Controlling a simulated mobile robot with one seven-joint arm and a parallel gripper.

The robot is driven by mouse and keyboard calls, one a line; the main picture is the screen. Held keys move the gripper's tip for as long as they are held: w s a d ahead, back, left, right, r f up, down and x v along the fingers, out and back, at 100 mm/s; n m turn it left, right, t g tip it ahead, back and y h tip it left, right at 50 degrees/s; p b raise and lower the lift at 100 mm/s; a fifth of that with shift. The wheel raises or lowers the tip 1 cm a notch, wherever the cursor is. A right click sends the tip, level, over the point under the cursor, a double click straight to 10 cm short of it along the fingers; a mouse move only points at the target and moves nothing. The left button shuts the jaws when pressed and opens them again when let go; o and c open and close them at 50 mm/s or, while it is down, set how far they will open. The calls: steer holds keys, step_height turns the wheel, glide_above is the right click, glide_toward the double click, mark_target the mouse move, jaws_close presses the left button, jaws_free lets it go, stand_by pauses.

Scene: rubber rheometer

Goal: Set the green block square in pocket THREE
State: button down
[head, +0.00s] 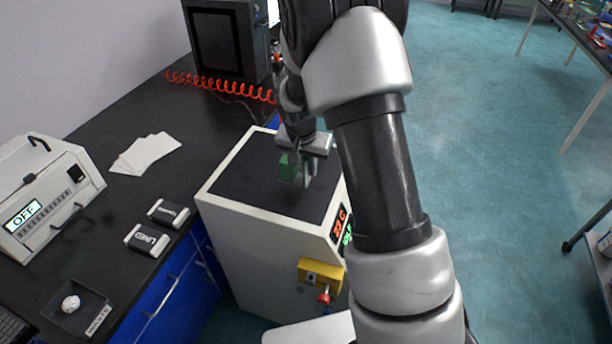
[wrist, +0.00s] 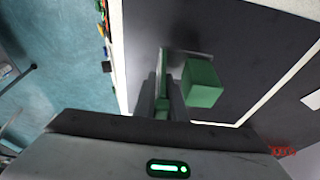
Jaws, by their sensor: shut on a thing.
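My gripper (head: 307,172) hangs over the dark top of a white cabinet-like machine and is shut on the green block (head: 288,167). In the wrist view the fingers (wrist: 164,98) have green between them, and the block's main body (wrist: 203,82) sticks out to the right of them. The block looks slightly turned against the fingers. I cannot tell how far it is above the top. Two small pale-framed black holders, one nearer (head: 147,240) and one farther (head: 168,212), lie on the black bench; their markings are hard to read. I cannot make out a pocket marked THREE.
The white machine (head: 262,238) has red and green digits and a yellow box (head: 320,274) on its front. Left on the bench are a device reading OFF (head: 48,205), white sheets (head: 146,153) and a dark tray (head: 78,308). A red coiled cable (head: 220,86) lies behind.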

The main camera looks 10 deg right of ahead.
mark_target(309, 178)
step_height(309, 178, down, 4)
steer(key=shift+r, duration=0.1)
steer(key=shift+f, duration=0.3)
steer(key=c, duration=1.8)
jaws_free()
steer(key=shift+r, duration=0.1)
